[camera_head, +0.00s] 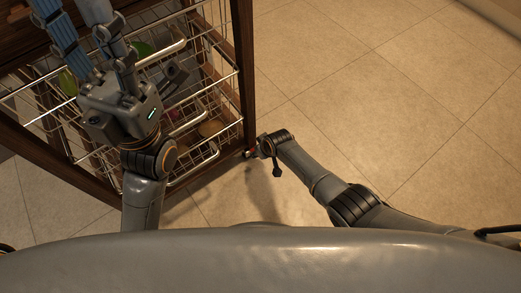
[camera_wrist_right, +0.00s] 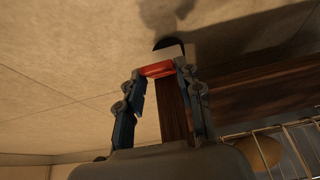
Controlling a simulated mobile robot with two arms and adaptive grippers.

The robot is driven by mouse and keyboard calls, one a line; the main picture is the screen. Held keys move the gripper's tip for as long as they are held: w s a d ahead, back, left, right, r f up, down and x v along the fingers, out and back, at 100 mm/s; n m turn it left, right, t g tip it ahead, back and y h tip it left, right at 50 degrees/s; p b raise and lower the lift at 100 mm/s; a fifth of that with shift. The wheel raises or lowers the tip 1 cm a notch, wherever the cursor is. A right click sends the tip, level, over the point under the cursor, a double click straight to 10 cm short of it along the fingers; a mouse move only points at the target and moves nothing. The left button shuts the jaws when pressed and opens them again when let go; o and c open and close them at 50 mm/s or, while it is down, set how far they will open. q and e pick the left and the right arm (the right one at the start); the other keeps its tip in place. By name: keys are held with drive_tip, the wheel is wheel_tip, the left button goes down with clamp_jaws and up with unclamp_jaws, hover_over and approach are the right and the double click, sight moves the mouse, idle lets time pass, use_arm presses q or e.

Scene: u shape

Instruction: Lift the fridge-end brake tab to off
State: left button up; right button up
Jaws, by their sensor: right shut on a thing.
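The red brake tab (camera_wrist_right: 157,69) sits between the fingertips of my right gripper (camera_wrist_right: 161,71) in the right wrist view, by a pale block and a dark rounded part that looks like a wheel. The fingers touch the tab's sides and are shut on it. In the head view, the tab shows as a small red spot (camera_head: 251,153) at the cart's lower right corner, with my right gripper (camera_head: 257,151) low beside it. My left gripper (camera_head: 72,18) is above the cart, its two blue-padded fingers spread apart, with nothing seen between them; its tips reach the top edge.
The dark wooden cart (camera_head: 243,70) with wire baskets (camera_head: 160,52) fills the upper left. Green and brown round items lie in the baskets. My left arm hangs close over them. The tiled floor (camera_head: 340,90) to the right is clear.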

idle(0.4)
drive_tip(key=o, duration=1.1)
drive_tip(key=shift+o, duration=0.2)
drive_tip(key=shift+r, duration=0.1)
drive_tip(key=v, duration=1.2)
drive_tip(key=shift+w, duration=0.1)
